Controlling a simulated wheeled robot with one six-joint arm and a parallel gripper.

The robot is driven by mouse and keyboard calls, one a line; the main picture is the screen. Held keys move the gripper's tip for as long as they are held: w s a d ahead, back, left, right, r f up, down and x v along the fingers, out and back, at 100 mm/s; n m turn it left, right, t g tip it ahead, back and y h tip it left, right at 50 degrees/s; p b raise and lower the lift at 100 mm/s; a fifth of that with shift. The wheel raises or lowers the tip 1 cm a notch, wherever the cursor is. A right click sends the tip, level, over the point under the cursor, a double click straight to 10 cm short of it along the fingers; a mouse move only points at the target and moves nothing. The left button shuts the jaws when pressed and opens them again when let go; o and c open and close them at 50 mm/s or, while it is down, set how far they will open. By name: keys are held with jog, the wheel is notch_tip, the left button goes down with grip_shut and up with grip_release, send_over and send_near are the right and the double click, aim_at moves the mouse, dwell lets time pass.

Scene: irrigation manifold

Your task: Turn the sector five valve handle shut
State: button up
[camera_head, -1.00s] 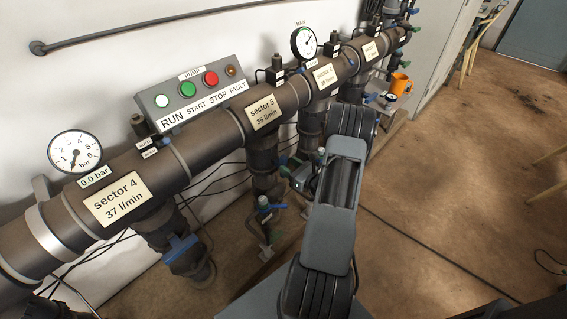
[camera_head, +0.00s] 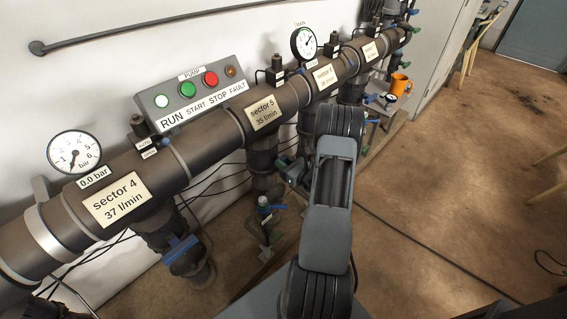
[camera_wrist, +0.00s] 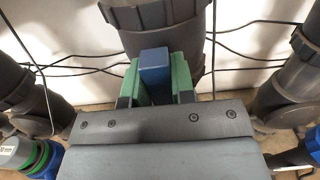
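The sector five label (camera_head: 265,112) sits on the main pipe, with a dark branch pipe (camera_head: 263,160) dropping below it. In the wrist view, a blue valve handle (camera_wrist: 155,62) stands in front of a dark vertical pipe (camera_wrist: 165,25). My gripper (camera_wrist: 155,78) has one green finger on each side of this handle, with no clear gap showing. Whether the fingers press on it cannot be told. In the head view my gripper (camera_head: 290,168) is beside the sector five branch, partly hidden by my arm. The handle's pivot is hidden.
The sector four label (camera_head: 117,199) and its blue handle (camera_head: 180,249) are to the left. A pump panel (camera_head: 195,95) is mounted above the pipe. In the wrist view, dark pipes flank my gripper and cables run behind.

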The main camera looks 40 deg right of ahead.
grip_shut()
